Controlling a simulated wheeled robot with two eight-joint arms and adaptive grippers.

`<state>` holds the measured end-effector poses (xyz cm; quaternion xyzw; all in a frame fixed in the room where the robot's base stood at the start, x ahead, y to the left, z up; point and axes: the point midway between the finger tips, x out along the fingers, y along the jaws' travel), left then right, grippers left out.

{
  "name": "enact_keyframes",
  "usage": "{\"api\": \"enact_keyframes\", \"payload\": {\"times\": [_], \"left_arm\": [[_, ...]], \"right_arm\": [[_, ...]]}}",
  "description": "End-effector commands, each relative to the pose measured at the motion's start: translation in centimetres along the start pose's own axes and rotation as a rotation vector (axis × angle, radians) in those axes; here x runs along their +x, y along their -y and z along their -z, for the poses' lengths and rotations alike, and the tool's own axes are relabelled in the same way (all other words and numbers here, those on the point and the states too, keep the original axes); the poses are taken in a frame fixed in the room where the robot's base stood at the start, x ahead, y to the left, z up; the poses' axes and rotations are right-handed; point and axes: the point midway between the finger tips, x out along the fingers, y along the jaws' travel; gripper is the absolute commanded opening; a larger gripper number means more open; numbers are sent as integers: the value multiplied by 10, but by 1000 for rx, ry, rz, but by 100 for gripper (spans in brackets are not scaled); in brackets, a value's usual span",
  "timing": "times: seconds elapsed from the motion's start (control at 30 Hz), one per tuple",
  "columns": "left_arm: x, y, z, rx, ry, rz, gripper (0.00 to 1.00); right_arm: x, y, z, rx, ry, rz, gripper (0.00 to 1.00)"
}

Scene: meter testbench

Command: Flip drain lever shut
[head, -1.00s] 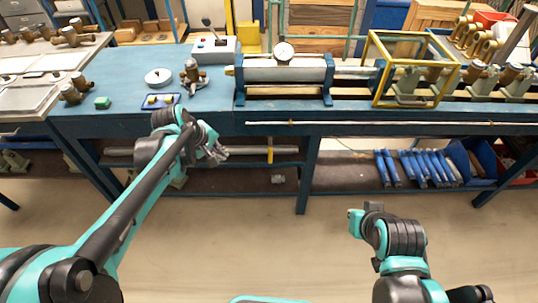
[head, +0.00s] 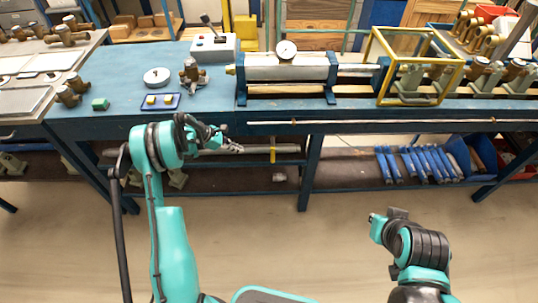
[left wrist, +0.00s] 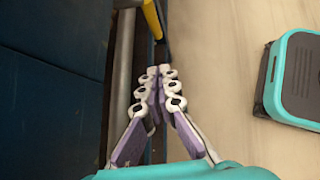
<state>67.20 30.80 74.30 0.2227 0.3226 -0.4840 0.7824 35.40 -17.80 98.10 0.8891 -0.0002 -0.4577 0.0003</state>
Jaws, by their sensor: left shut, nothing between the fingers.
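A yellow lever (head: 272,151) stands upright across the grey horizontal pipe (head: 252,149) below the front edge of the blue bench. I take it to be the drain lever. My left gripper (head: 236,149) is in front of the bench, a little left of the lever and apart from it in the head view. In the left wrist view, the left gripper (left wrist: 158,76) is shut and empty, its fingertips together beside the pipe (left wrist: 124,60). The yellow lever (left wrist: 152,18) shows beyond the fingertips at the top edge. My right gripper is not in view; only part of my right arm shows.
The blue bench (head: 120,124) overhangs the pipe. On it are a clear yellow-framed box (head: 412,66), a dial gauge (head: 286,50) and a grey control box (head: 214,48). Several blue bars (head: 420,163) lie on the lower shelf. The floor in front is clear.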

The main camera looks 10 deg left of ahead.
Motion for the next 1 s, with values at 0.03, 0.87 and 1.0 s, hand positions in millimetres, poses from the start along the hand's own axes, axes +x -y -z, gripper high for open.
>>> {"api": "enact_keyframes", "payload": {"times": [0.03,0.87,1.0], "left_arm": [[3,-1,6,-19,9,2,0],[60,0,13,-45,19,8,0],[91,0,13,-44,19,8,0]], "right_arm": [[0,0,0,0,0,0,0],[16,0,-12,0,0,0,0],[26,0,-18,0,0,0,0]]}}
